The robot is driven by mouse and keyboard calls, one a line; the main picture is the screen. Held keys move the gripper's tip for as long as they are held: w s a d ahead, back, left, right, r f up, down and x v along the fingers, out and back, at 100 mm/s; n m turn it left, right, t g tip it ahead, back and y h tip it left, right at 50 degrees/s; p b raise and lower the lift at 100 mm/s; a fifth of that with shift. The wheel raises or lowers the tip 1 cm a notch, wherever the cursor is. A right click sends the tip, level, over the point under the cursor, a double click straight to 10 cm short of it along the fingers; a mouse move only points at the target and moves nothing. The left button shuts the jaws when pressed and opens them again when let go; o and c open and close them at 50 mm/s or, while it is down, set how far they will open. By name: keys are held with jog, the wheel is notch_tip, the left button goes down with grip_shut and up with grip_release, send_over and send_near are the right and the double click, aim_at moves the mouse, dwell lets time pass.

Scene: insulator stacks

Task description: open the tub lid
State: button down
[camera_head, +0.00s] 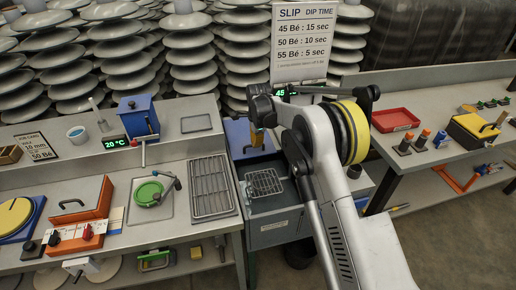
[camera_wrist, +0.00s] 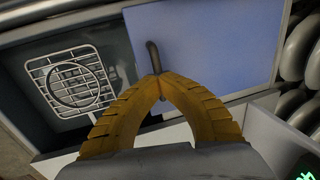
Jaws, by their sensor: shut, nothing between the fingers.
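The tub (camera_head: 281,228) is a grey box at the middle of the bench. Its front part is open and shows a wire rack (camera_head: 264,183) inside; the rack also shows in the wrist view (camera_wrist: 72,80). The flat blue lid (camera_head: 238,133) is at the rear of the tub and fills the upper middle of the wrist view (camera_wrist: 215,45). A dark bar handle (camera_wrist: 153,56) stands on the lid. My gripper (camera_wrist: 158,80) is shut, with its yellow fingertips together right at the handle. The head view shows little of the gripper (camera_head: 257,138) beside my arm.
A steel grate (camera_head: 210,188) and a sink with a green round piece (camera_head: 149,193) lie left of the tub. A blue box (camera_head: 138,117) stands behind them. A sign (camera_head: 303,42) stands behind the tub. On the right bench is a red tray (camera_head: 395,120).

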jog(key=shift+w, duration=0.1)
jog(key=c, duration=1.5)
grip_release()
notch_tip(320, 180, up, 12)
jog(key=s, duration=0.2)
jog(key=shift+s+d+f, duration=0.15)
jog(key=shift+d, duration=0.15)
